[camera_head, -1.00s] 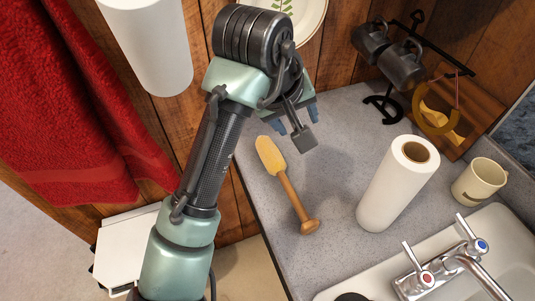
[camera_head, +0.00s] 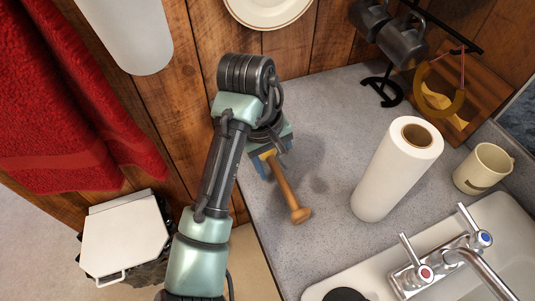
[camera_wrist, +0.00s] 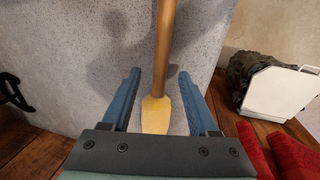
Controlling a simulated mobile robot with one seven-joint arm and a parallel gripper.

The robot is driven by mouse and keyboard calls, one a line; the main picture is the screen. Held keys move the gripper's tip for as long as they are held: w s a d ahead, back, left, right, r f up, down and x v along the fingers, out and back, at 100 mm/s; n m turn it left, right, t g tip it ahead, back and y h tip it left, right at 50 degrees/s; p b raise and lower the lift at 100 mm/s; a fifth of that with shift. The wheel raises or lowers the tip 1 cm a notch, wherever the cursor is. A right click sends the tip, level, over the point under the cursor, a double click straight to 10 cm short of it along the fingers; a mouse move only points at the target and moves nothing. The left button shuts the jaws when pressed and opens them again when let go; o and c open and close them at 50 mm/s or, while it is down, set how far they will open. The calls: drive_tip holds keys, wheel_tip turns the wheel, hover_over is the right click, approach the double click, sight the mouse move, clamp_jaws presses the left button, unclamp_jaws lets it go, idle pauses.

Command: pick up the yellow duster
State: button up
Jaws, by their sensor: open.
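The yellow duster has a yellow head and a brown wooden handle (camera_head: 286,191) with a knob end, and lies on the grey counter (camera_head: 330,110) near its left edge. In the head view my gripper (camera_head: 265,163) is over the duster's head and hides most of it. In the wrist view the yellow duster (camera_wrist: 156,114) lies between the two blue fingers of my gripper (camera_wrist: 161,90), with a gap on each side. The gripper is open and holds nothing. Whether the fingers reach down to the duster's height is hard to tell.
A paper towel roll (camera_head: 397,170) stands right of the duster, beside the sink (camera_head: 400,262) and tap. A red towel (camera_head: 75,110) hangs at the left. The counter around the duster is clear.

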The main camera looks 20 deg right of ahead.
drive_tip(key=shift+d+f, duration=0.25)
drive_tip(key=shift+f, duration=1.05)
clamp_jaws()
